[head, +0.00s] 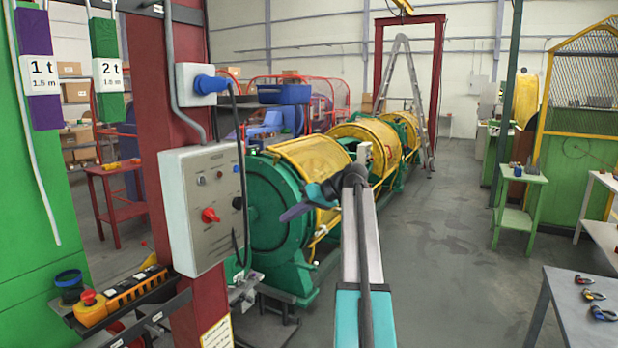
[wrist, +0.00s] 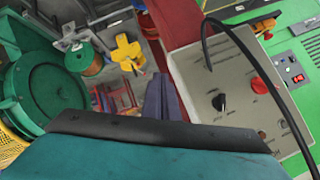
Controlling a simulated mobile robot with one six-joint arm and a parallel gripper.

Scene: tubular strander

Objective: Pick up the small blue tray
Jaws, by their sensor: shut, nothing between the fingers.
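A small blue tray (head: 285,94) sits on a dark shelf behind the control box, left of centre in the head view. I cannot see what it holds, and I do not find it in the wrist view. My gripper (head: 284,216) is in front of the green and yellow machine, right of the control box, pointing left. It is lower than the tray in the picture and apart from it. In the wrist view my gripper's fingers (wrist: 163,92) are together and empty.
A grey control box (head: 203,208) with a red knob and hanging cable stands on a red post (head: 172,100) close left of my gripper. The strander (head: 277,211) fills the middle. The floor (head: 450,240) between is clear.

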